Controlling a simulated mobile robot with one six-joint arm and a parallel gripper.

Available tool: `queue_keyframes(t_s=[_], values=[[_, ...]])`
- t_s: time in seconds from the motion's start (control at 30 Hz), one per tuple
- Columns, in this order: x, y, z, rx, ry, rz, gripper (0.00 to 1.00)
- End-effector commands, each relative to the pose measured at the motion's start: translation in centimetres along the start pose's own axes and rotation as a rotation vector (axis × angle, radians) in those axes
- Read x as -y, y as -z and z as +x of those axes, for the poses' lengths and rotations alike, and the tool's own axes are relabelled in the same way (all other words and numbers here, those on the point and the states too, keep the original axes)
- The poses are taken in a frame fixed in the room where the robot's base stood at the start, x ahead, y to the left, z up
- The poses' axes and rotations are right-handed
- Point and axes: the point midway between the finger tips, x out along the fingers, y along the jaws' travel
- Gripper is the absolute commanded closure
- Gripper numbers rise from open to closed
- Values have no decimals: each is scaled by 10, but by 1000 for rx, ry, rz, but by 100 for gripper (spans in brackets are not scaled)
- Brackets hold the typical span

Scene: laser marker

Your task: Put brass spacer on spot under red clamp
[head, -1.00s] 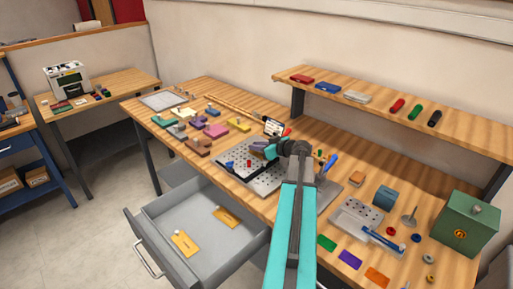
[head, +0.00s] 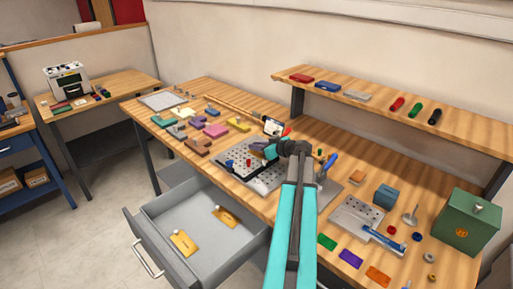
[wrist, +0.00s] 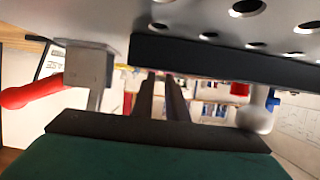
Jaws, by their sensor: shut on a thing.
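My gripper (wrist: 160,78) has its two dark fingers close together at the perforated metal plate (wrist: 205,18). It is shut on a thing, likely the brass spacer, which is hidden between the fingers. In the head view my gripper is over the plate (head: 262,183), partly hidden by my arm. A red handle (wrist: 30,95) on a grey block (wrist: 90,66), which looks like the red clamp, is close on the left in the wrist view. A red handle (head: 286,132) also shows behind my gripper in the head view. The spot under the clamp cannot be made out.
Small red and blue parts stand on the plate's left side. An open drawer (head: 160,225) juts out below the bench, with two yellow tags inside. Coloured blocks lie left of the plate. A perforated tray (head: 355,217) and a green box (head: 467,228) stand to the right.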

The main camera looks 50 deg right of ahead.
Motion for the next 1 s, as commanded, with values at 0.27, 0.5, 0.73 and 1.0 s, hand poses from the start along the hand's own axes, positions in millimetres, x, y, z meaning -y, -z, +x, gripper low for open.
queue_keyframes(t_s=[0.27,0.5,0.73,1.0], values=[[4,-16,5,18,9,-10,100],[5,-16,6,18,11,-10,100],[6,-16,6,18,13,-10,79],[6,-16,6,18,14,-11,65]])
